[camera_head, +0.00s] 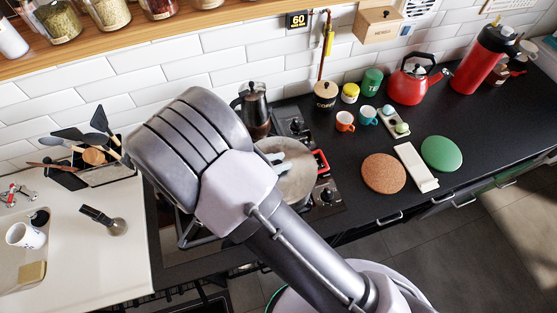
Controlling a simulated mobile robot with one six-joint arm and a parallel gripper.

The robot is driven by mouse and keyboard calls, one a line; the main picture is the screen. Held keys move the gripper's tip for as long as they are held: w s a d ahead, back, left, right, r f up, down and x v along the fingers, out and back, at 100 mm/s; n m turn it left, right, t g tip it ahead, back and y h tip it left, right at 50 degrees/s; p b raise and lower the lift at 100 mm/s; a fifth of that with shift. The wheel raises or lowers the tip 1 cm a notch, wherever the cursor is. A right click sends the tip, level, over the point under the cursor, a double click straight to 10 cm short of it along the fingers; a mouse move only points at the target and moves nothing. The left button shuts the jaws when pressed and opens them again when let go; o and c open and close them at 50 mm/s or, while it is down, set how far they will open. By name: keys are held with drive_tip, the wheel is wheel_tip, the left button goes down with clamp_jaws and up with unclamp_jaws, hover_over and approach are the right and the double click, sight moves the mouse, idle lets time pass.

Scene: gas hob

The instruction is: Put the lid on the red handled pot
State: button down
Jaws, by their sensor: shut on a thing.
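A pot with a red handle (322,162) stands on the gas hob, mostly hidden behind my arm. A pale round lid (296,183) shows at the pot, partly covered by my arm. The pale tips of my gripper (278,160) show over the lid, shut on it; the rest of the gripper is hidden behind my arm. I cannot tell whether the lid rests on the rim or is held just above it.
A dark moka pot (253,110) stands behind the hob. A COFFEE jar (325,95), cups and a red kettle (409,82) stand to the right. A cork mat (383,173) and a green mat (441,153) lie on the black counter. Utensils (95,155) stand at left.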

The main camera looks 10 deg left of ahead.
drive_tip(key=c, duration=1.2)
unclamp_jaws()
drive_tip(key=o, duration=0.5)
wheel_tip(320, 180, up, 7)
drive_tip(key=p, duration=0.6)
clamp_jaws()
